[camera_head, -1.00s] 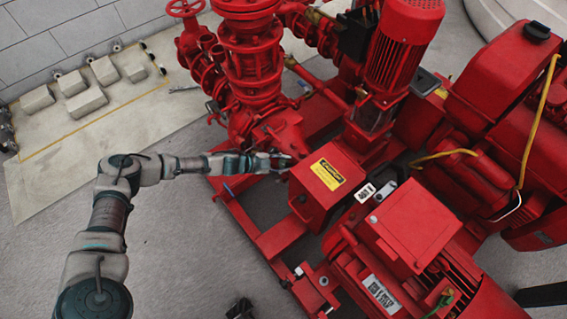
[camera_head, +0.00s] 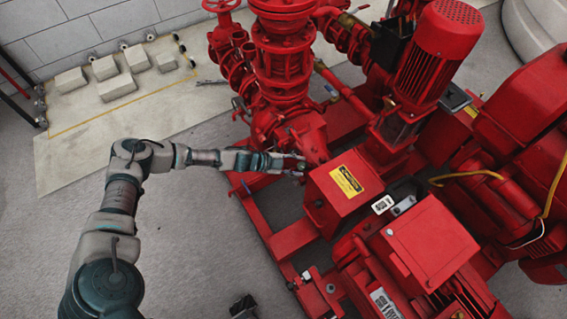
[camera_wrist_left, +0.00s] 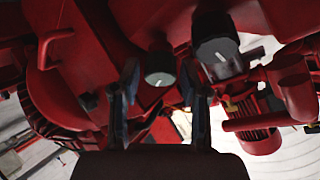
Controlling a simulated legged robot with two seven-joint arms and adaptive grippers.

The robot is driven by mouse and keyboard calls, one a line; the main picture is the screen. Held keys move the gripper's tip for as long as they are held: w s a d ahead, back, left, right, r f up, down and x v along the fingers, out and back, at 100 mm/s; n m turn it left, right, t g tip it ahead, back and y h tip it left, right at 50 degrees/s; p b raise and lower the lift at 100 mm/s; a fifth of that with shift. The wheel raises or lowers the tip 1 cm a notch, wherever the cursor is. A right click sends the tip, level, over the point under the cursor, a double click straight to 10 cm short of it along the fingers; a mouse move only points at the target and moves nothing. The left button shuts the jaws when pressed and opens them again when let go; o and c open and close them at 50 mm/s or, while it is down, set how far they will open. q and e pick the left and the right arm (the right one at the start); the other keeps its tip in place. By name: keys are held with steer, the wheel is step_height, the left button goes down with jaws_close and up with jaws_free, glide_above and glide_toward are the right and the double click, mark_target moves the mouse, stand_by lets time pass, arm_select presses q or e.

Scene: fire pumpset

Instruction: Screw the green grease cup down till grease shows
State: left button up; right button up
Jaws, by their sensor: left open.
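My left gripper (camera_head: 299,166) reaches in from the left to the red pump casing, just left of the box with the yellow label. In the left wrist view my left gripper (camera_wrist_left: 160,82) is open, with one finger on each side of a grey-green round cap (camera_wrist_left: 160,68) with a white mark, which looks like the grease cup. Whether the fingers touch it, I cannot tell. No grease is visible on it. A second, darker round cap (camera_wrist_left: 217,45) with a white mark sits up and to the right. A dark shape (camera_head: 242,306) at the bottom edge may be my right gripper.
The red pumpset surrounds the gripper closely, with the labelled box (camera_head: 343,182) to its right and flanged pipework (camera_head: 285,70) behind. The red base frame (camera_head: 262,225) lies below. Pale blocks (camera_head: 117,86) stand at the back left. Floor between arm and frame is clear.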

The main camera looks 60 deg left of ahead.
arm_select(q)
steer(key=v, duration=0.9)
steer(key=shift+s+a, duration=0.1)
steer(key=shift+a, duration=0.05)
